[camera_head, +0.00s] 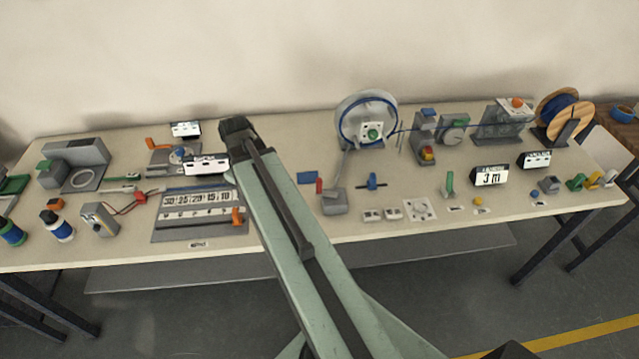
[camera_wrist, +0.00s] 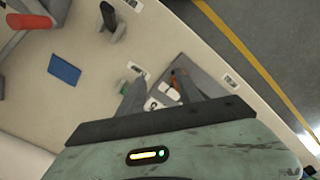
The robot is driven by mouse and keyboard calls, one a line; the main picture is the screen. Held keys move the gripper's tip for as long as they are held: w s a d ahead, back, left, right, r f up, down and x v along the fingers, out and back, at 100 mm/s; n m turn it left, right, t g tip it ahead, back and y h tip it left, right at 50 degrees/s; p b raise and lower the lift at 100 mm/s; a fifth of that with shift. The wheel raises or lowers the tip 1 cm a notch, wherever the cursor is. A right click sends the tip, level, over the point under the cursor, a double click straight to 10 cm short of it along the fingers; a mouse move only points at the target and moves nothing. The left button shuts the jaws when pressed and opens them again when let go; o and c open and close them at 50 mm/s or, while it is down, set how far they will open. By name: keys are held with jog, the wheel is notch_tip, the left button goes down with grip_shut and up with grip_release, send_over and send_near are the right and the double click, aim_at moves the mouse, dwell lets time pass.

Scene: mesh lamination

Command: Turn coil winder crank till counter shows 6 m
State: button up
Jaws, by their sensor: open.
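The coil winder (camera_head: 366,118) stands at the back, right of centre, a pale wheel with blue strand around its rim. A grey bar runs down from near it to a grey block (camera_head: 334,203) with an upright red handle (camera_head: 319,186); whether this is the crank is unclear. A red handle (camera_wrist: 30,20) also shows at the wrist view's upper left. The counter (camera_head: 491,177) at right reads 3 m. My gripper (camera_wrist: 158,75) is open over the table, apart from the red handle; my arm hides it in the head view.
A blue plate (camera_head: 306,177) lies left of the red handle. A ruled board (camera_head: 190,222) with an orange lever (camera_head: 237,217) lies near the front edge. A wooden spool (camera_head: 564,112) stands at the right back. My arm crosses above the table's middle.

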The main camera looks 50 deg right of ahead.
jog(key=r+n+p, duration=0.1)
jog(key=r+n, duration=0.1)
send_over(319, 187)
jog(key=d, duration=0.1)
jog(key=shift+w+f, duration=0.2)
jog(key=shift+w, duration=0.05)
notch_tip(319, 187, down, 8)
jog(key=b, duration=0.8)
jog(key=shift+w, duration=0.1)
jog(key=shift+r, duration=0.1)
grip_shut()
jog(key=shift+d, duration=0.4)
jog(key=shift+a, duration=0.3)
jog(key=shift+a+m, duration=0.1)
jog(key=shift+m, duration=0.3)
